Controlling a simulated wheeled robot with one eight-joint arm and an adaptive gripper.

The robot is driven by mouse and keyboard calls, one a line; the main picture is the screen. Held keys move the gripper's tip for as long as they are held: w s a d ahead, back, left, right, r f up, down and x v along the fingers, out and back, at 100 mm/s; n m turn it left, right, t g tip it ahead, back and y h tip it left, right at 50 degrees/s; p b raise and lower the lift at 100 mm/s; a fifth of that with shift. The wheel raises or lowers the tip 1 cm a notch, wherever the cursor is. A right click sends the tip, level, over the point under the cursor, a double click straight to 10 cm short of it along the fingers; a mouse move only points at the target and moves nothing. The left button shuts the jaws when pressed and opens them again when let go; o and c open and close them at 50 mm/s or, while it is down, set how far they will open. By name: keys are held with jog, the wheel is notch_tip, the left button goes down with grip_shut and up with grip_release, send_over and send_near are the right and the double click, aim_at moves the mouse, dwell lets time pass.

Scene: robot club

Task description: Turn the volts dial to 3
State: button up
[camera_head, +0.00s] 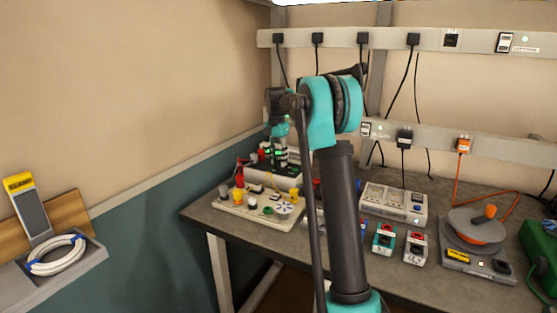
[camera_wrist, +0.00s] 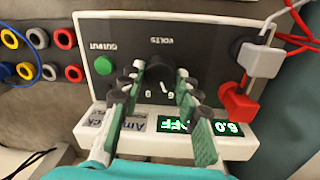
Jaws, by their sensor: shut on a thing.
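Small printed numerals show by the dial, partly hidden by the fingers. A green button (camera_wrist: 103,65) is left of the dial. The lit green display (camera_wrist: 200,126) is partly covered by a finger; its digits are upside down and hard to read surely. In the head view my gripper (camera_head: 278,130) is above the bench's back left, partly hiding the supply.
Red and white plugs (camera_wrist: 240,100) stick out right of the dial. Colored sockets (camera_wrist: 42,38) lie at left. In the head view a cream circuit board (camera_head: 235,206) is in front of the supply, and a grey meter box (camera_head: 393,203) and cable reel (camera_head: 475,228) stand to the right.

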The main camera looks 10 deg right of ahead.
aim_at(276, 161)
jog(key=n, duration=0.4)
jog(key=shift+n, duration=0.3)
jog(key=shift+a+n, duration=0.1)
jog(key=shift+n, duration=1.9)
jog(key=o, duration=1.2)
jog(key=shift+c, duration=0.2)
jog(key=shift+r, duration=0.1)
notch_tip(276, 161, up, 12)
jog(key=shift+a, duration=0.35)
